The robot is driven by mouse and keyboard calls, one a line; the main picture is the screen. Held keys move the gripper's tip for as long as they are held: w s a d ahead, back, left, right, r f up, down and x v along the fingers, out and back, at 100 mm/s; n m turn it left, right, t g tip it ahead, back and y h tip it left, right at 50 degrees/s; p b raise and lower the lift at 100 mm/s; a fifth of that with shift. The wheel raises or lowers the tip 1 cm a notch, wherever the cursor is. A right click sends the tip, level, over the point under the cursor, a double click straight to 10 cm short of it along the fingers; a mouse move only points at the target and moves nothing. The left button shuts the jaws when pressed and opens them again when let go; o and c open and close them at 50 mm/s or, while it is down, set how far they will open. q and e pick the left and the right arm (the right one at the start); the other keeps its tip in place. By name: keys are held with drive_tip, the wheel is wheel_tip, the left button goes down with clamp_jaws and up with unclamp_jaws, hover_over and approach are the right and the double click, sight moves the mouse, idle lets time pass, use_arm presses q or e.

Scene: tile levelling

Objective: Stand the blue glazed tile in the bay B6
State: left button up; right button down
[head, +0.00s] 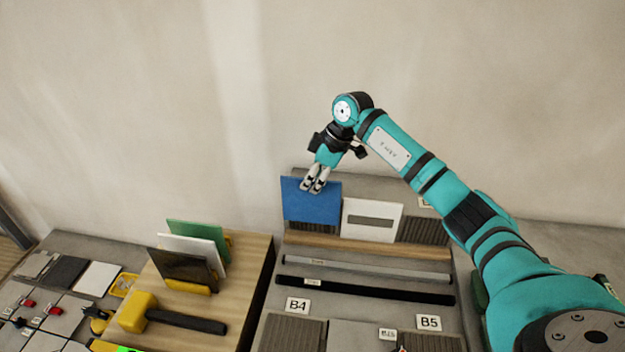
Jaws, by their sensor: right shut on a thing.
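The blue glazed tile (311,208) is upright at the back left of the grey bay board (468,300). My right gripper (315,186) is shut on its top edge from above. The tile stands just left of a white panel with a grey bar (370,207). I cannot tell whether its lower edge touches the board. No B6 label is readable; a label behind my right arm is mostly hidden. My left gripper is not in view.
Labels B4 (297,305) and B5 (428,323) mark front bays with ribbed pads. Grey and black bars (365,291) cross the board. On the left, a wooden board (252,262) bears green, white and dark tiles in a rack (200,287) and a yellow mallet (140,310).

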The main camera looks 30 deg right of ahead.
wheel_tip(320, 180, down, 6)
drive_tip(key=b, duration=0.3)
drive_tip(key=shift+d+r, duration=0.1)
drive_tip(key=shift+r, duration=0.15)
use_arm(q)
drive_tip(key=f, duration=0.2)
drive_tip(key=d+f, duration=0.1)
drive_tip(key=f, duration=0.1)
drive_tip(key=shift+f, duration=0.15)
use_arm(e)
drive_tip(key=shift+f, duration=0.1)
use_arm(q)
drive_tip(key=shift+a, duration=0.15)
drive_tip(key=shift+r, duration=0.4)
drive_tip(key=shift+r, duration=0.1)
use_arm(e)
drive_tip(key=shift+w+d, duration=0.2)
drive_tip(key=shift+w, duration=0.1)
idle(0.6)
drive_tip(key=shift+f, duration=0.25)
idle(0.4)
use_arm(q)
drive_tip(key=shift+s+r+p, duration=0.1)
drive_tip(key=shift+p, duration=0.25)
